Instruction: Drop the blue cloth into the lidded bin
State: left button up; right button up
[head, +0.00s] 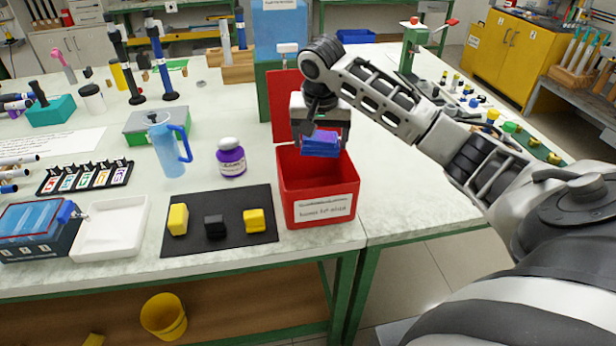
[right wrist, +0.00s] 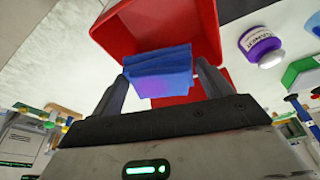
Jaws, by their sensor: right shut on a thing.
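The blue cloth (head: 321,144) is folded, with a purple tint, and my right gripper (head: 320,128) is shut on it. In the right wrist view the cloth (right wrist: 158,72) sits between the two fingers of the gripper (right wrist: 157,85). The red lidded bin (head: 320,200) stands near the front edge of the table with its lid (head: 287,100) raised at the back. The cloth hangs over the bin's open mouth, near the top of the opening. In the right wrist view the bin (right wrist: 200,30) is behind the cloth. My left gripper is not in view.
A black mat (head: 195,245) with two yellow blocks and a black one lies left of the bin. A purple-labelled jar (head: 231,158) and a blue jug (head: 167,145) stand behind it. A tall blue-green container (head: 275,60) is behind the bin.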

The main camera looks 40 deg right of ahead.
jog(key=shift+s+f, duration=0.15)
jog(key=shift+f, duration=1.15)
jog(key=shift+s+f, duration=0.1)
jog(key=shift+f, duration=1.2)
jog(key=o, duration=0.9)
jog(key=shift+r, duration=0.1)
notch_tip(320, 180, up, 15)
send_over(321, 154)
jog(key=s+a, duration=0.2)
jog(key=shift+r, duration=0.1)
